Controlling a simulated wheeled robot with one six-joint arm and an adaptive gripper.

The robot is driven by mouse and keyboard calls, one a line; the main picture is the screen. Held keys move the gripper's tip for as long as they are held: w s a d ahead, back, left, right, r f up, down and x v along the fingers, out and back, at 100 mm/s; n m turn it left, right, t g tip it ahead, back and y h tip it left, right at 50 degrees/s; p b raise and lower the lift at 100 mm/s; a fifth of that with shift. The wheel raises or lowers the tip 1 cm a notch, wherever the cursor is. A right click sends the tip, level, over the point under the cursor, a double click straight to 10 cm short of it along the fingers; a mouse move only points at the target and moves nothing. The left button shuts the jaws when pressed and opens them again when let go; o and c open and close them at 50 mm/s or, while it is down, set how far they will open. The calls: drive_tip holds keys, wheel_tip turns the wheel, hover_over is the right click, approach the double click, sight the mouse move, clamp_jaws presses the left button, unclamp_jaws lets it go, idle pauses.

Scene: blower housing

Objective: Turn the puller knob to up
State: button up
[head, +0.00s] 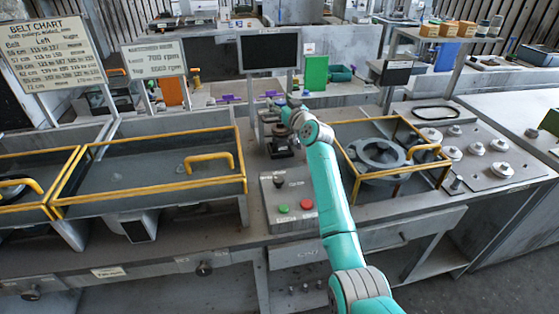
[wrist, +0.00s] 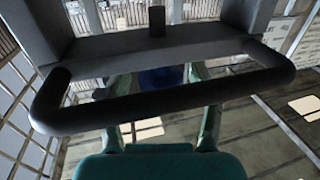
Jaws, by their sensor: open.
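A small control panel (head: 289,200) stands on the bench at the middle of the head view. It carries a black knob (head: 279,182), which I take to be the puller knob; its pointing direction is too small to tell. My teal arm reaches past the panel's right side. My gripper (head: 281,113) is at the arm's far end, beyond and above the panel, apart from this knob. It is open, though its fingers are small and partly hidden by the wrist. In the wrist view a dark bar (wrist: 165,108) crosses the picture; the knob is not seen there.
The panel also has a green button (head: 283,208) and a red button (head: 307,204). A dark fixture (head: 282,143) stands just below the gripper in the picture. Yellow-railed guards stand left (head: 150,197) and right (head: 357,181). A black screen (head: 269,51) stands behind.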

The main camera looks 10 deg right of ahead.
drive_tip(key=shift+m+h, duration=0.5)
drive_tip(key=shift+h, duration=0.2)
